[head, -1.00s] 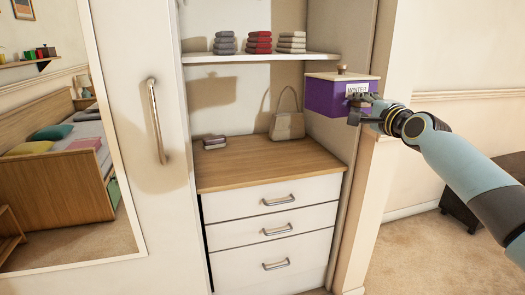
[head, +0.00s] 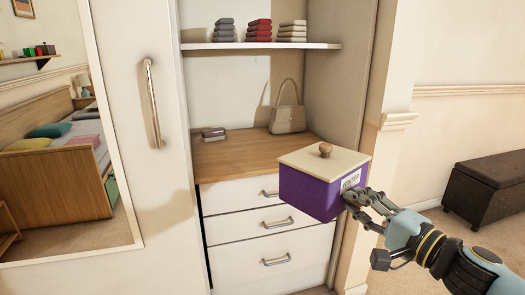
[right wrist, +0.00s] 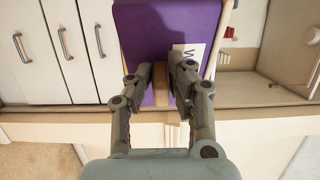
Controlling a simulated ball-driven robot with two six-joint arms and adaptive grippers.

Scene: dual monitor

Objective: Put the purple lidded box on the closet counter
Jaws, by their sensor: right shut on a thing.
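The purple lidded box (head: 310,190) has a cream lid with a round wooden knob and a white label. It is upright, in front of the closet and overlapping the right front corner of the wooden counter (head: 235,155) in the head view. My right gripper (head: 352,200) is shut on the box's near right side. In the right wrist view, the fingers (right wrist: 160,80) close around a brown strip at the purple box (right wrist: 165,35); exact contact is hard to tell. My left gripper is not in view.
A beige handbag (head: 288,117) stands at the counter's back right. Small folded items (head: 213,134) lie at its back left. The counter's middle and front left look clear. Above, a white shelf (head: 260,46) holds folded stacks. Drawers (head: 265,225) are below; the closet's right side wall (head: 340,90) borders the counter.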

